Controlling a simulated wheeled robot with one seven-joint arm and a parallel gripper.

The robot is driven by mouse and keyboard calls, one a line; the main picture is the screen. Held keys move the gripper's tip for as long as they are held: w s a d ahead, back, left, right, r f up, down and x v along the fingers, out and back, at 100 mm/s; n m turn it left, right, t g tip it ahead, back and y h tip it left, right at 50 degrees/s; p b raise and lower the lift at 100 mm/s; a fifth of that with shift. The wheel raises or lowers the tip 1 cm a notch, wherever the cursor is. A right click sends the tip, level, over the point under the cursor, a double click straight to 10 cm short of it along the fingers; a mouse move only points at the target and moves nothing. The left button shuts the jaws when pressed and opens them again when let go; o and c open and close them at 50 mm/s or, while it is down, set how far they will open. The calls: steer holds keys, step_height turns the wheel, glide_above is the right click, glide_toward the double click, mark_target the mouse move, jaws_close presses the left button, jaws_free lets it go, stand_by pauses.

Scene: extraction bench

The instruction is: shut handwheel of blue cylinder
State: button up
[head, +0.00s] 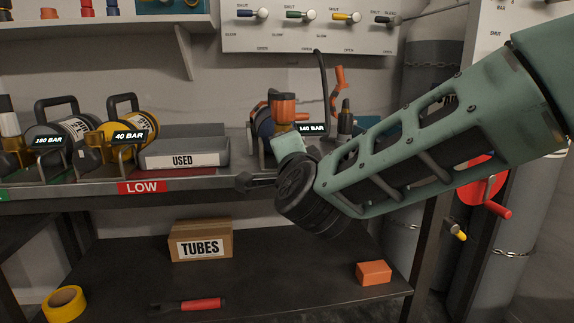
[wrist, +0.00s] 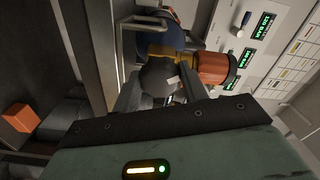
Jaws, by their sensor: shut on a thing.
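The blue cylinder (head: 264,124) lies on the bench beside a 140 BAR display, partly hidden by my arm in the head view. It also shows as a dark blue body (wrist: 150,33) at the top of the wrist view. A brass valve (wrist: 160,54) joins it to an orange fitting (wrist: 215,68). In the wrist view, my gripper (wrist: 164,88) has a finger on each side of a round black handwheel (wrist: 160,78) with a pale mark. It is shut on this handwheel. In the head view the fingertips and the handwheel are hidden behind my wrist.
A grey USED tray (head: 185,146), a yellow 40 BAR cylinder (head: 135,128) and a 180 BAR cylinder (head: 70,131) stand to the left. A valve panel (head: 310,30) is on the wall behind. The lower shelf holds a TUBES box (head: 200,246) and an orange block (head: 374,273).

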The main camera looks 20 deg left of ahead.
steer(key=shift+m+b, duration=2.3)
steer(key=shift+m, duration=0.8)
steer(key=o, duration=1)
steer(key=p+v, duration=0.2)
steer(key=v, duration=1.5)
steer(key=shift+s+p, duration=0.15)
steer(key=shift+p, duration=0.25)
steer(key=shift+d, duration=0.15)
